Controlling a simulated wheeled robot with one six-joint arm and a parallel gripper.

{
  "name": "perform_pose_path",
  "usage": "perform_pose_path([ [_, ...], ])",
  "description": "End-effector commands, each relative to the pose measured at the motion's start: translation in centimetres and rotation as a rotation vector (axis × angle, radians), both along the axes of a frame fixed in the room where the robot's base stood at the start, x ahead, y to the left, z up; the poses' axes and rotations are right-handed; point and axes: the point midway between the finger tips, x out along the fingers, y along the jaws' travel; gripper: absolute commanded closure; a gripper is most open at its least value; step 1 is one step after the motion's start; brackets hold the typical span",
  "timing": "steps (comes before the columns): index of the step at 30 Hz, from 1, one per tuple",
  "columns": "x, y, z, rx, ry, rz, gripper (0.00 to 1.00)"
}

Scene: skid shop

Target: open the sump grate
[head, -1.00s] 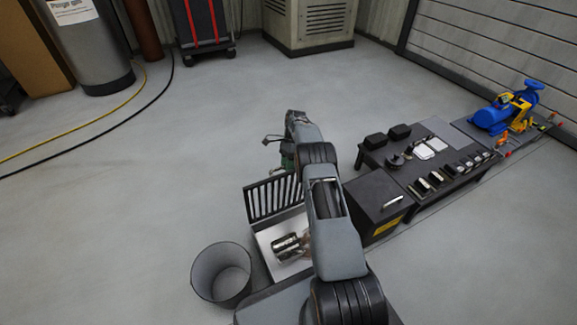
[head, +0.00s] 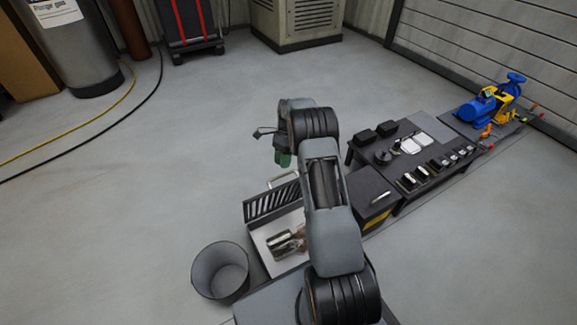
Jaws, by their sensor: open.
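The sump grate (head: 272,205), a dark slatted panel, is swung up from the pale sump box (head: 262,238) and leans back along its far edge. A light bar-shaped handle (head: 283,179) shows beyond its upper edge. The sump stands open, with a shiny metal object (head: 285,243) inside. My gripper (head: 284,160) is above and beyond the grate, seemingly apart from it. It is open. Its fingers are mostly hidden by my arm, which also covers the sump's right side.
A grey bin (head: 221,271) stands left of the sump. A dark cabinet (head: 373,192) with a handle and a black bench (head: 367,154) with several small parts are on the right. A blue pump (head: 480,107) stands farther right.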

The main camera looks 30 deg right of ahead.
Motion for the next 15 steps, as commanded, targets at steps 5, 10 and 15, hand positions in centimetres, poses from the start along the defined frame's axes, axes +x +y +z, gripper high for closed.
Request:
perform_pose_path([
  [5,-2.8,0.6,1.6,0.000,0.003,-0.001,0.60],
  [10,-5.2,1.2,2.6,0.001,0.001,-0.001,0.60],
  [15,-7.1,1.6,3.3,0.001,0.001,-0.001,0.60],
])
